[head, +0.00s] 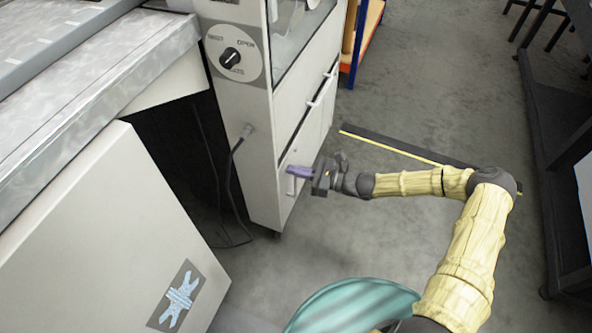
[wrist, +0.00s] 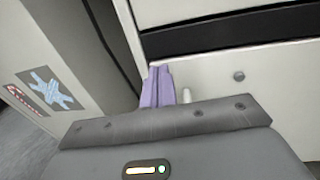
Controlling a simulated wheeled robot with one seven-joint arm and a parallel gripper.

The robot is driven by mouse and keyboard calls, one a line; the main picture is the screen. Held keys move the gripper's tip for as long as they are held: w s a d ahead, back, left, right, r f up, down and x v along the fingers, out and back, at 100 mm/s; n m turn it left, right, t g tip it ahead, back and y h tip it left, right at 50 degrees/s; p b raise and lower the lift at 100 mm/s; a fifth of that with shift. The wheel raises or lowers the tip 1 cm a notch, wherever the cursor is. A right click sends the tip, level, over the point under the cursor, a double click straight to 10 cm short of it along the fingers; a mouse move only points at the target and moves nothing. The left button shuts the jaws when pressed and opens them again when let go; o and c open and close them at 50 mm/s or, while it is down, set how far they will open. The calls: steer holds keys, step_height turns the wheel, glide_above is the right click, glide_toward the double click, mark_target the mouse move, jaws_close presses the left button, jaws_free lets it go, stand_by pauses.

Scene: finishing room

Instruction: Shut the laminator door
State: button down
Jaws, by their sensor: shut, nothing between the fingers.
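The laminator is the large pale grey machine, with a black dial (head: 230,58) on its end panel. Its narrow front has pale doors (head: 304,150) with small white handles, one of them low down (head: 291,187). I cannot tell which of these is the laminator door, or how far it stands open. My gripper (head: 290,171) has purple fingers, closed together and empty, in front of the lower part of this front. In the wrist view the fingers (wrist: 158,86) point at the pale panel (wrist: 215,80), with a pale peg (wrist: 187,96) just right of them. Contact is unclear.
A slanted pale panel with a blue sticker (head: 180,296) stands at the lower left, beside a dark gap with hanging cables (head: 232,160). A black strip with a yellow edge (head: 390,143) lies on the floor. A dark bench (head: 560,130) stands right.

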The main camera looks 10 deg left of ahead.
steer(key=s+d+p, duration=0.2)
steer(key=d+p, duration=0.1)
steer(key=d, duration=1.1)
steer(key=shift+s, duration=0.1)
